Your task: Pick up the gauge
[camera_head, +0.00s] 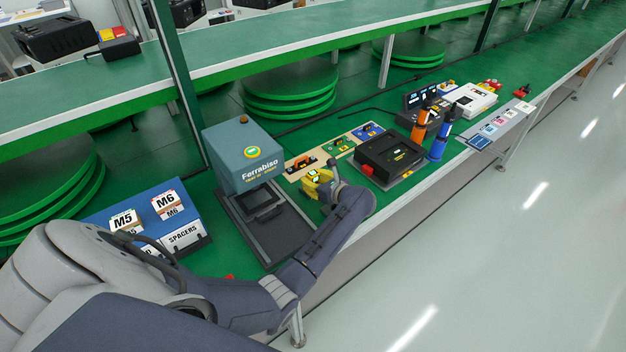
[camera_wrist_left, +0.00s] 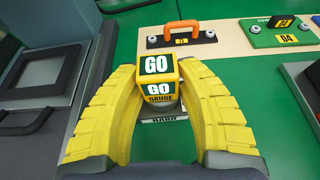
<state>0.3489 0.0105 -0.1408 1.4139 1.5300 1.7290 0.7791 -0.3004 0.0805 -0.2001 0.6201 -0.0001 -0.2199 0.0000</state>
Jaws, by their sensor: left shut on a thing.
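The gauge (camera_wrist_left: 158,80) is a small yellow and green block marked "GO" and "GAUGE", on a grey round lower part. In the left wrist view it stands between the two yellow fingers of my left gripper (camera_wrist_left: 158,98), which is shut on it. A label plate partly shows just below it on the green bench. In the head view my left gripper (camera_head: 318,183) is over the bench, right of the Ferrabiao machine, and the gauge is small there. I cannot tell whether the gauge touches the bench. My right gripper is not in view.
The grey-blue Ferrabiao machine (camera_head: 240,155) stands close on the left. A beige board (camera_head: 300,158) with coloured plates and an orange handle lies just behind. A black case (camera_head: 388,155) and orange and blue tools are to the right. A blue spacer bin (camera_head: 150,215) is at left.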

